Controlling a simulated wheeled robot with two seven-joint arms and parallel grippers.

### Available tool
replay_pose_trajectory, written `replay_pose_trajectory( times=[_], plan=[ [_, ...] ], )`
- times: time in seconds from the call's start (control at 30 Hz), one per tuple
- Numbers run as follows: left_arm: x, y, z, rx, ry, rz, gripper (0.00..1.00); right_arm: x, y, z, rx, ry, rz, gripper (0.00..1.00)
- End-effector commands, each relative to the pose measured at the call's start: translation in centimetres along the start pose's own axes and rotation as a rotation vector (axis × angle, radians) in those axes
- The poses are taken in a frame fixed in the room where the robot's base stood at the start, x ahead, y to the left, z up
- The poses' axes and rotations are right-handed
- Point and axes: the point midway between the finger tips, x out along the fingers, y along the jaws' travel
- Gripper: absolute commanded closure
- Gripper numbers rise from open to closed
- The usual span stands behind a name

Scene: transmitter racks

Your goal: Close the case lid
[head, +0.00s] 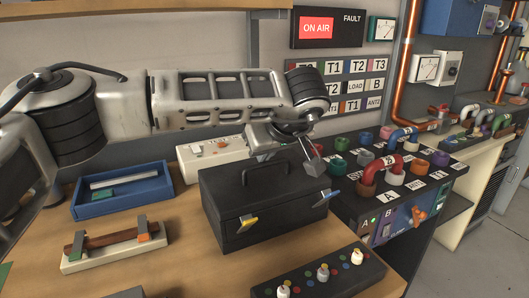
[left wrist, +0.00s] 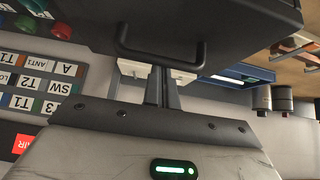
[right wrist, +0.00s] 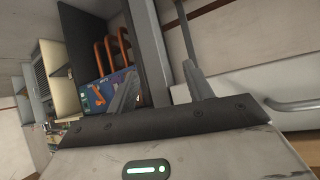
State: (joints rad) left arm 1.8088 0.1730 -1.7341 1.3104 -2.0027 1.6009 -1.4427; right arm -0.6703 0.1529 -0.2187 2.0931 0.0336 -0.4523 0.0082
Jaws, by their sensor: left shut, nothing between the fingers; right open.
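The black case (head: 265,205) stands on the wooden bench with its lid (head: 235,182) lying down over the body. A dark handle (head: 265,165) sits on the lid. Two latches, one yellow (head: 247,222) and one with blue and yellow (head: 328,198), stick out at the front. My left gripper (head: 313,163) is shut and empty above the lid's right part. In the left wrist view its fingers (left wrist: 162,90) point towards the case (left wrist: 220,25) and its handle (left wrist: 160,55). My right gripper (right wrist: 162,88) is open and empty, away from the case; the head view does not show it.
A blue tray (head: 120,206) and a holder with a brown bar (head: 115,243) lie left of the case. A panel with several knobs (head: 320,276) lies in front. A white socket box (head: 213,156) stands behind. A patch panel with coloured sockets (head: 400,165) is at right.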

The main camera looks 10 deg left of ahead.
Motion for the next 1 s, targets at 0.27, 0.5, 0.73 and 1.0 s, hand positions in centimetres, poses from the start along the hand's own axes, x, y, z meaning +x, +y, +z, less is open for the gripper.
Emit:
replay_pose_trajectory(
  times=[0.27, 0.5, 0.73, 1.0],
  plan=[
    [0.4, -0.1, 0.9, 0.014, -0.018, -0.009, 1.00, 0.1, -0.1, 0.0, 0.005, 0.002, 0.000, 0.48],
    [0.2, -0.3, -0.1, 0.011, -0.016, -0.012, 1.00, -0.2, -0.1, -0.3, 0.008, -0.004, 0.003, 0.48],
    [-0.8, -0.9, -3.2, -0.001, -0.002, -0.004, 1.00, -0.5, 0.0, 0.1, -0.004, -0.027, 0.012, 0.48],
    [-6.8, -0.8, -1.8, -0.004, 0.003, -0.003, 1.00, 0.2, 0.2, 0.4, -0.011, -0.018, 0.008, 0.48]
  ],
)
